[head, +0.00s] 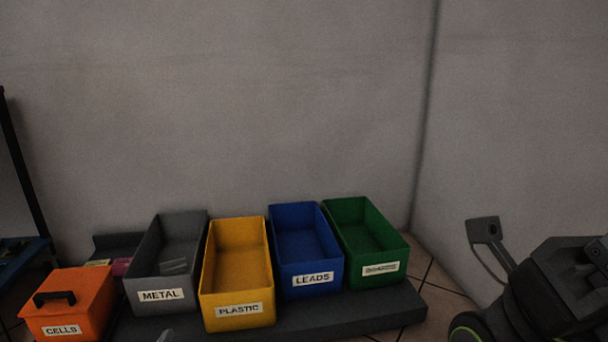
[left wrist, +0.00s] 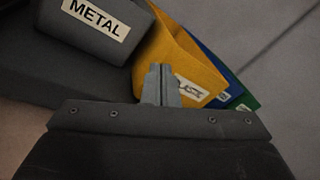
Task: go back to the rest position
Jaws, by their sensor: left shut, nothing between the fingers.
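My left gripper (head: 165,336) shows only as a small grey tip at the bottom edge of the head view, in front of the metal and plastic bins. In the left wrist view its two fingers (left wrist: 160,70) are together, with nothing between them. Behind them are the grey METAL bin (left wrist: 100,47) and the yellow PLASTIC bin (left wrist: 172,52).
On a dark low platform (head: 370,314) stand the grey METAL bin (head: 150,278), yellow PLASTIC bin (head: 237,291), blue LEADS bin (head: 310,270) and a green bin (head: 365,250). An orange CELLS box (head: 72,300) is left.

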